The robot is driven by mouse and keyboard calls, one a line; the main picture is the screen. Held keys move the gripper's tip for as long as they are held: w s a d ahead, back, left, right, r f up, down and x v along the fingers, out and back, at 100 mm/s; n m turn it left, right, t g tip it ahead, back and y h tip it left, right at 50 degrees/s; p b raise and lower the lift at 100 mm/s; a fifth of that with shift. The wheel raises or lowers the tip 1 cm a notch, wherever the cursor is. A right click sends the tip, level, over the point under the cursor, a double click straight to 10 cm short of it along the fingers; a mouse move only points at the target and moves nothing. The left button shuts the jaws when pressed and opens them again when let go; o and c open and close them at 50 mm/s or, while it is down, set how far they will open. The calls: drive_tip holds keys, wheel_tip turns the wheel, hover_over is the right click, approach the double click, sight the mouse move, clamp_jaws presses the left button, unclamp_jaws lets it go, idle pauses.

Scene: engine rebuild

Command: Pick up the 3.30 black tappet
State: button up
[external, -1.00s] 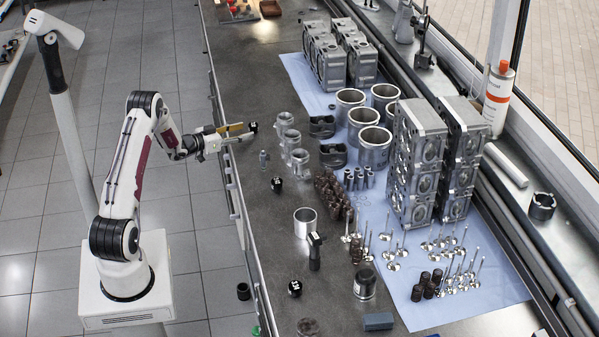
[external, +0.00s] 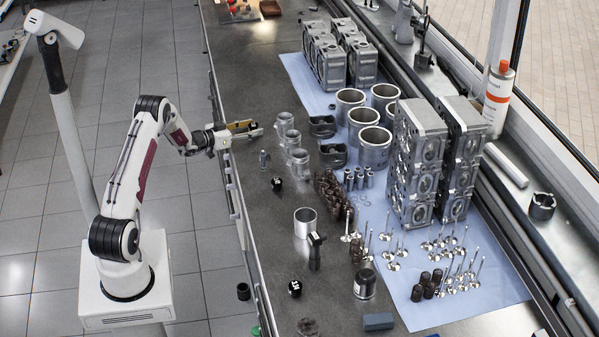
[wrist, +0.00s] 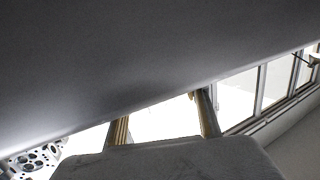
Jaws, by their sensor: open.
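Small black pieces with white markings lie on the dark workbench in the external view. One black tappet (external: 277,184) is right of a small grey metal part, and another (external: 295,288) lies near the front. Their markings are too small to read, so I cannot tell which is 3.30. My gripper (external: 257,129) is open over the bench's left edge, pointing right, left of the silver cylinders. No tappet shows between its fingers. In the wrist view the fingers (wrist: 164,122) stand apart, with a large grey surface covering the upper part.
Silver cylinders (external: 298,162) stand right of my gripper. A silver ring (external: 305,222) and a dark upright tool (external: 315,251) stand nearer the front. A rail (external: 235,195) runs along the bench's left edge. Bench around the nearer tappets is partly clear.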

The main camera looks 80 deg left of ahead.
drive_tip(key=shift+w+a+f, duration=0.1)
drive_tip(key=shift+w+a, duration=0.15)
drive_tip(key=shift+w, duration=0.35)
drive_tip(key=c, duration=1.2)
